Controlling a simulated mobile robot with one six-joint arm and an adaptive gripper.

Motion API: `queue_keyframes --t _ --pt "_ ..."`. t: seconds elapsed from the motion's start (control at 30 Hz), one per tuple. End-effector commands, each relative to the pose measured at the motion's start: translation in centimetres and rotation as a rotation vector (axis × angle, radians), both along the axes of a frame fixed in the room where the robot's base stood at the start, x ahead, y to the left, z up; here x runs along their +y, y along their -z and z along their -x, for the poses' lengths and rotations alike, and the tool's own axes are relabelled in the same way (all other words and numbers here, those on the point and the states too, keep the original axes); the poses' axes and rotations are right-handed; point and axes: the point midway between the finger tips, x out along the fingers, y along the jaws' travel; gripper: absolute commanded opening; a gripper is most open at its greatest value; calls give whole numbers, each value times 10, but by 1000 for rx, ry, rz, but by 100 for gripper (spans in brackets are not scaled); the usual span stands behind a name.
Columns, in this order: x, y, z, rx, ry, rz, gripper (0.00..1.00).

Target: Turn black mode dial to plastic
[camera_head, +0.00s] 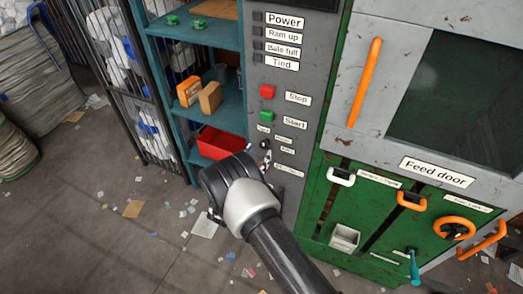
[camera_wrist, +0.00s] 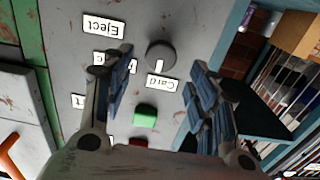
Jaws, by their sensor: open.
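The black mode dial (camera_wrist: 160,54) is a round dark knob on the grey control panel. Its white mark points down in the wrist view, toward the Card label (camera_wrist: 163,81). Another label (camera_wrist: 115,62) is partly covered by a finger and I cannot read it. My gripper (camera_wrist: 156,78) is open, with one finger on each side of the dial's area and nothing between them. Whether the fingertips reach the dial's depth is unclear. In the head view the dial (camera_head: 265,144) is small, just beyond my gripper (camera_head: 262,160).
The green Start button (camera_head: 266,116) and red Stop button (camera_head: 267,92) sit above the dial. The Eject label (camera_wrist: 104,25) is below it on the panel. A teal shelf (camera_head: 217,105) with a red bin (camera_head: 219,143) stands close left. Green feed-door machinery is at right.

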Motion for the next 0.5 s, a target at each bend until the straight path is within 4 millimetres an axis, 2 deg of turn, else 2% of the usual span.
queue_keyframes --t 0.2,0.5 --pt "-11 1 -29 0 2 0 54" --pt "-13 0 -37 0 -1 1 54"
